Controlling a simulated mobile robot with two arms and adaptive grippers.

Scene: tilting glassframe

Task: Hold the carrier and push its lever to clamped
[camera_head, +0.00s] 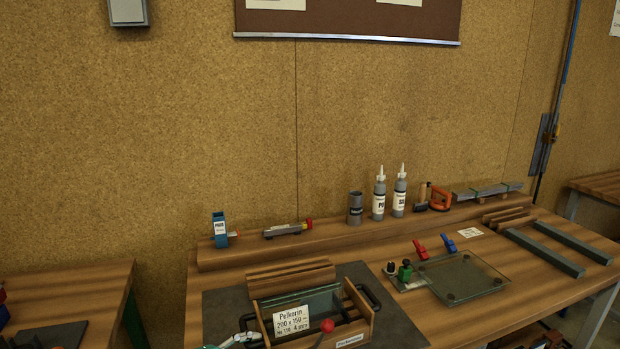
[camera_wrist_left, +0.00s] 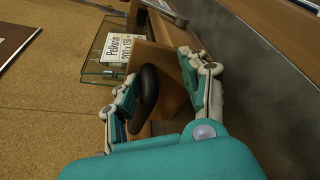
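The carrier (camera_head: 363,328) is a wooden box with glass panes (camera_head: 310,302) upright in it and a white card reading "Pelkorin 200 x 150" (camera_head: 291,321). It has a black handle at each end. Its lever (camera_head: 327,326) has a red ball knob and stands at the front; its lower part is cut off by the frame edge. My left gripper (camera_head: 248,338) is at the carrier's left end. In the left wrist view, its fingers (camera_wrist_left: 160,100) are apart on either side of the black handle (camera_wrist_left: 148,88) and wooden end wall; firm contact cannot be told. My right gripper is out of view.
The carrier stands on a dark mat (camera_head: 398,326). A wooden block (camera_head: 290,279) lies behind it. To the right are a glass plate (camera_head: 462,278), red and blue clamps and grey rails (camera_head: 558,248). Bottles (camera_head: 379,195) stand on the rear ledge.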

